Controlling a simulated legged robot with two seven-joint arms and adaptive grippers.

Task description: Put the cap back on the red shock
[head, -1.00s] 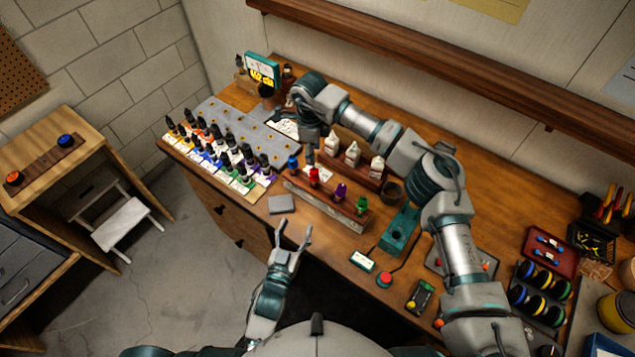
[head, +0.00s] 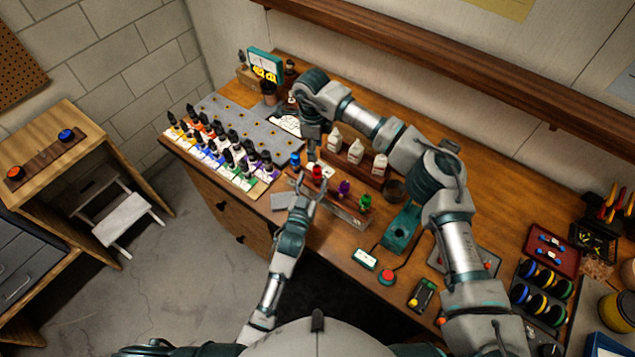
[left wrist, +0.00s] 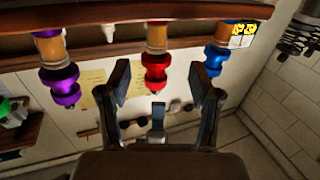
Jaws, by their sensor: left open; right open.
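The red shock (head: 317,173) stands in a wooden rack (head: 345,213) between a blue shock (head: 295,159) and a purple shock (head: 343,188); a green shock (head: 365,203) is at the right end. My left gripper (head: 309,183) is open at the rack's front, fingers up beside the red shock. In the left wrist view, which looks upside down, the red shock (left wrist: 155,72) shows between the spread fingertips of the left gripper (left wrist: 158,82); contact cannot be told. My right gripper (head: 312,148) is open, pointing down just behind the blue and red shocks. I cannot make out a separate cap.
White bottles (head: 356,151) stand in a holder behind the rack. Several dropper bottles (head: 228,157) crowd the bench's left side. A teal stand (head: 402,232) and a red button (head: 387,277) are at right.

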